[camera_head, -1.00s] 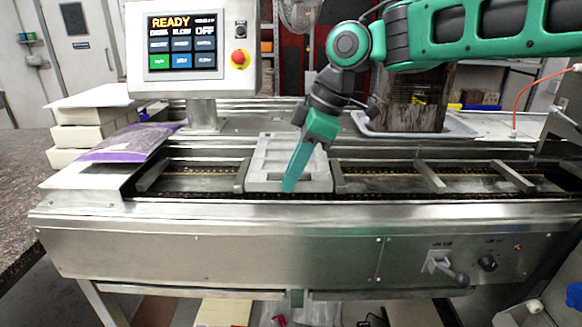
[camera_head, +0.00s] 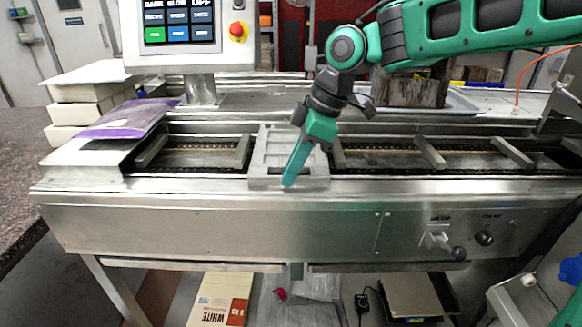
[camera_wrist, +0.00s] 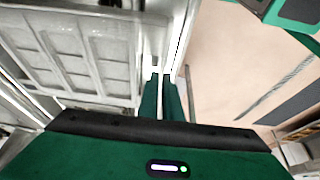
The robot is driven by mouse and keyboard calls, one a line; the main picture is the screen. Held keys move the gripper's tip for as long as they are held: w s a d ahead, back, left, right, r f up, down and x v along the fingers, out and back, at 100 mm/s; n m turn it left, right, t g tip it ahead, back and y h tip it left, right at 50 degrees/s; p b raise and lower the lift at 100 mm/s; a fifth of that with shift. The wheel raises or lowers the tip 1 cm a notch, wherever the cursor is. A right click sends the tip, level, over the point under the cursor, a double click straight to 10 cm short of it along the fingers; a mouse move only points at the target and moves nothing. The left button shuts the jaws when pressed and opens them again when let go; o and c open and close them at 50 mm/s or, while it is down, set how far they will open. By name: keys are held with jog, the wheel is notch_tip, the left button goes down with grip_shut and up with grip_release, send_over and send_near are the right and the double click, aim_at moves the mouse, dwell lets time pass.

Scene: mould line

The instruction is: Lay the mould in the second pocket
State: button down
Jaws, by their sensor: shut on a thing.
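The mould (camera_head: 284,147) is a light grey tray with rectangular recesses. It shows over the conveyor, between two crossbars, in line with the second gap from the left. Its near edge overlaps the front rail in the head view. I cannot tell whether it touches the pocket floor or hangs just above. My gripper (camera_head: 289,184) comes down from the upper right and is shut on the mould's near rim. In the wrist view the fingers (camera_wrist: 165,78) are close together at the rim, and the mould (camera_wrist: 75,50) fills the upper left. The pocket under the mould is hidden.
Crossbars (camera_head: 429,151) divide the conveyor into pockets; those seen beside the mould are empty. A control panel (camera_head: 190,35) stands behind on the left. A purple bag (camera_head: 125,118) and stacked white boxes (camera_head: 82,113) sit at the left end. A lever (camera_head: 440,240) is on the front.

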jog(key=c, duration=1.9)
grip_release()
jog(key=shift+o, duration=0.2)
jog(key=v, duration=1)
jog(key=shift+r, duration=0.35)
jog(key=shift+d, duration=0.1)
